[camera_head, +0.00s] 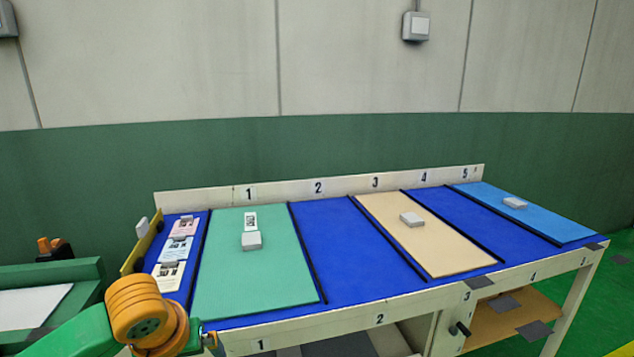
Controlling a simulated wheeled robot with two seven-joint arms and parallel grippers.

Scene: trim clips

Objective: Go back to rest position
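Neither gripper's fingers show in the head view. A green and orange part of my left arm shows at the lower left, in front of the table's left end. The table (345,240) has a blue top split by black strips into numbered bays. A green panel (250,283) lies in bay 1, a beige panel (440,255) in bay 3 and a light blue panel (545,222) in bay 5. One small grey-white block sits on each: a block (251,240) on the green, a block (412,219) on the beige, a block (515,203) on the light blue.
Several printed cards (173,249) lie at the table's left end beside a yellow edge piece (141,247). Bays 2 and 4 are bare. A green bench with a white sheet (32,307) stands at the left. A lower shelf (510,318) shows under the table's right side.

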